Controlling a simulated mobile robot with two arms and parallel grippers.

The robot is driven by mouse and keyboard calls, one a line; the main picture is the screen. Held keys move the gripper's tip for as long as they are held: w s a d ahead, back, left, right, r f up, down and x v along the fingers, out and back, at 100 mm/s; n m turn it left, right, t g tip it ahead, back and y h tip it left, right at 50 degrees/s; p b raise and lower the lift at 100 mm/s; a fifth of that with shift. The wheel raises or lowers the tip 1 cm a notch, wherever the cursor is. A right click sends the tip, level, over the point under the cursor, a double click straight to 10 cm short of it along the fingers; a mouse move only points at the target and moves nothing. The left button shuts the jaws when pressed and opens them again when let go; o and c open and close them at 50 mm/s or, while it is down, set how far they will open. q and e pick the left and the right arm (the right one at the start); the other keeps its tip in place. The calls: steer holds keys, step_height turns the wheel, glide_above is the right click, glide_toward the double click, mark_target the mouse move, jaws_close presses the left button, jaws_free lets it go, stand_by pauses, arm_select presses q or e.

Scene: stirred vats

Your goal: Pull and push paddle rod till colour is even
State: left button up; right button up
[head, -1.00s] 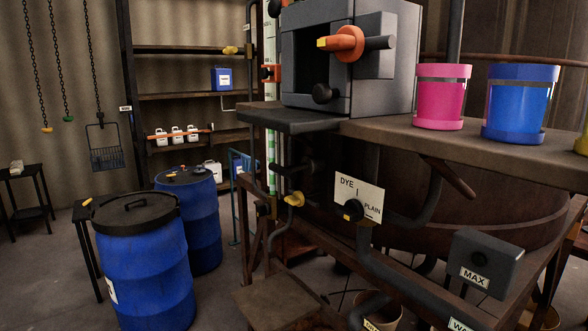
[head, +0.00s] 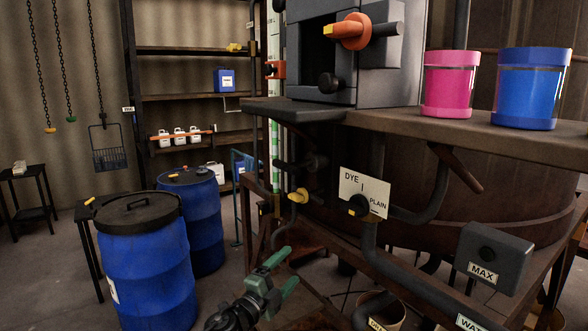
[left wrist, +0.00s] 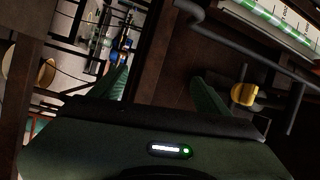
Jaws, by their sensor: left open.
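The brown vat (head: 420,190) stands at the right behind a frame and pipes. I cannot tell for certain which part is the paddle rod. A grey rod with an orange handle (head: 349,31) crosses the front of the grey box above the vat. My left gripper (head: 288,267) is open and empty, low in front of the vat's frame, below the yellow valve knob (head: 299,195) and the DYE/PLAIN plate (head: 364,193). In the left wrist view its green fingers are apart, with a yellow knob (left wrist: 245,95) to their right. The vat's contents are hidden. My right gripper is out of view.
Pink (head: 449,84) and blue (head: 531,88) containers stand on the ledge (head: 480,134). Blue drums (head: 144,262) stand at left. A grey MAX box (head: 493,258) and pipes crowd the lower right.

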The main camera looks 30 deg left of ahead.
mark_target(282, 167)
arm_select(q)
steer(key=s+d+r+m+h, duration=0.15)
steer(key=r+m+h, duration=0.25)
steer(key=r+m, duration=0.55)
steer(key=d+r+m+h, duration=0.2)
steer(key=r+m+h, duration=0.25)
steer(key=r, duration=0.95)
steer(key=a+r+m+g, duration=0.1)
steer(key=a, duration=0.1)
steer(key=a+r+m+y, duration=0.1)
steer(key=a, duration=0.2)
steer(key=a+r+m+g, duration=0.1)
steer(key=a+m, duration=0.1)
steer(key=shift+s+a+g+y, duration=0.15)
steer(key=shift+a+g+y, duration=0.1)
steer(key=shift+a+g, duration=0.05)
steer(key=shift+w+r, duration=0.2)
steer(key=p+x, duration=0.3)
steer(key=x, duration=0.3)
steer(key=shift+w+d+p, duration=0.15)
steer(key=shift+p, duration=0.25)
steer(key=shift+w+d+f, duration=0.15)
steer(key=shift+w+d, duration=0.05)
steer(key=shift+w, duration=0.25)
